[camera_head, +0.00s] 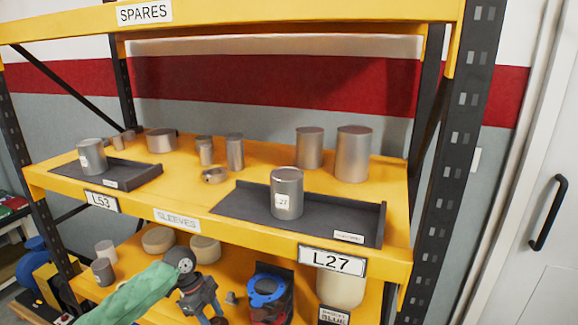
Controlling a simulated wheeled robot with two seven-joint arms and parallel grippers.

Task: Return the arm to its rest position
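My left arm, with a green sleeve and a round grey joint, comes in from the bottom left in front of the lower shelf. My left gripper (203,312) appears as a dark part below that joint; its fingertips are cut off near the bottom edge, so its opening is unclear. My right gripper is out of view. A metal sleeve with an L27 label (286,193) stands upright on the right dark tray (240,206), apart from my arm. Another labelled sleeve (92,156) stands on the left dark tray (140,172).
The yellow upper shelf (190,196) also holds several bare metal cylinders and a ring (214,175). The lower shelf carries round tan parts (205,249), a blue flanged part (266,289) and a pale cylinder (341,289) close to my arm. A black rack post (461,130) stands right.

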